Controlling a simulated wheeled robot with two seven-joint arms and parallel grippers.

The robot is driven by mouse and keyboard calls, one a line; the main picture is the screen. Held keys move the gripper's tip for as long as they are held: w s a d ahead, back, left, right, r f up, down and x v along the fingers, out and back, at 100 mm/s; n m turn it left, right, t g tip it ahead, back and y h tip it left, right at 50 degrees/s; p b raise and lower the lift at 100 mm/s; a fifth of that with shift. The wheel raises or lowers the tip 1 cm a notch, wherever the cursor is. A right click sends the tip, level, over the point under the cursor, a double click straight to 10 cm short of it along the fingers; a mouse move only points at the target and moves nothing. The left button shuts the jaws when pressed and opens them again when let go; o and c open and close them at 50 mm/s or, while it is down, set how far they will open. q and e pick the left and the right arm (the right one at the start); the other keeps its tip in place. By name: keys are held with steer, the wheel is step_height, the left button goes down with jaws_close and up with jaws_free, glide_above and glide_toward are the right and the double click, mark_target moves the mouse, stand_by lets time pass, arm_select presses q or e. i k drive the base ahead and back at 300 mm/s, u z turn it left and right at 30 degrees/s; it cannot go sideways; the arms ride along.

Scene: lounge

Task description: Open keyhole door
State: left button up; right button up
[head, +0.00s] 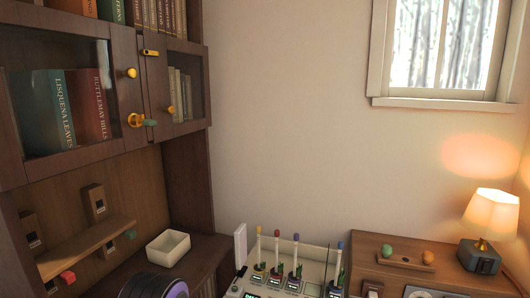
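The keyhole door (122,98) is the left glazed wooden door of the bookcase at the upper left. It looks shut or nearly so. It has a round yellow knob (131,73) and, below that, a yellow keyhole fitting (136,120). A small green piece (150,122) sticks out beside the fitting; it looks like a key's head, but I cannot tell for sure. A yellow latch bar (151,53) sits near the top, at the seam with the right door (155,90). Neither of my grippers is in view.
Below the doors is an open niche with a tilted wooden shelf (85,248) and a white square bowl (168,248). To the right stand a pale device (288,252) with several coloured-tipped rods, a wooden cabinet (400,252) and a lit lamp (490,215).

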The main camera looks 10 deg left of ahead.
mark_target(121, 41)
steer(key=u, duration=1.5)
